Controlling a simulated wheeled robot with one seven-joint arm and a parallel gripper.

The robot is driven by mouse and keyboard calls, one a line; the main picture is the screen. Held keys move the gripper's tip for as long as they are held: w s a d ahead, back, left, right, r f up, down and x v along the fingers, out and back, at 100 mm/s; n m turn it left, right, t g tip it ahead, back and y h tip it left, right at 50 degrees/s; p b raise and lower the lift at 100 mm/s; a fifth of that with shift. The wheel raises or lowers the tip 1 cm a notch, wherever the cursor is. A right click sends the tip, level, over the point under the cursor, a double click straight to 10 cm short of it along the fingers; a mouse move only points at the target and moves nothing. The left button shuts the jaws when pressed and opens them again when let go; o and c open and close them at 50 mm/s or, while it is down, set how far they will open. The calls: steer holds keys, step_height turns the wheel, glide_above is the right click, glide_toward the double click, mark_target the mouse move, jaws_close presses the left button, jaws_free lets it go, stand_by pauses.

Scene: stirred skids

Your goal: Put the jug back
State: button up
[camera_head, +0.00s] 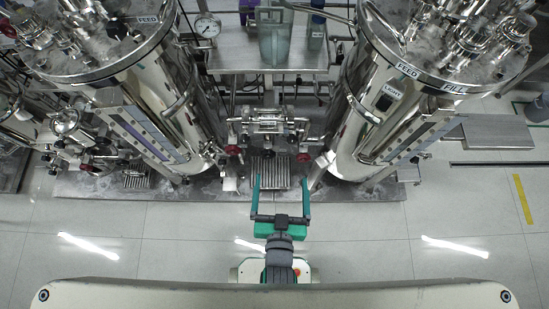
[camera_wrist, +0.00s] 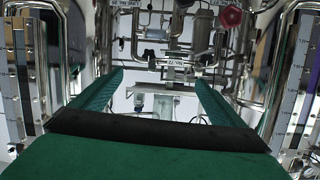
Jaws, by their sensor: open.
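A translucent grey-green jug (camera_head: 274,40) stands on a metal shelf (camera_head: 228,61) between the two tanks, at the top middle of the head view. My gripper (camera_head: 281,184) is open and empty, its two green fingers pointing up the picture towards the shelf. It is well short of the jug, over the front of the skid base. In the wrist view my gripper (camera_wrist: 159,80) shows its fingers wide apart with nothing between them. I cannot make out the jug surely in that view.
Steel tanks stand left (camera_head: 160,95) and right (camera_head: 365,105) of the shelf. Pipework with red-handled valves (camera_head: 268,125) lies below it. A pressure gauge (camera_head: 207,26) and a dark container (camera_head: 316,32) are near the jug. The tiled floor (camera_head: 370,240) in front is clear.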

steer(key=s+a+r+n, duration=0.1)
steer(key=s+a+r, duration=0.1)
steer(key=s, duration=0.8)
steer(key=shift+r+t+y, duration=0.3)
steer(key=shift+y, duration=0.1)
stand_by(0.5)
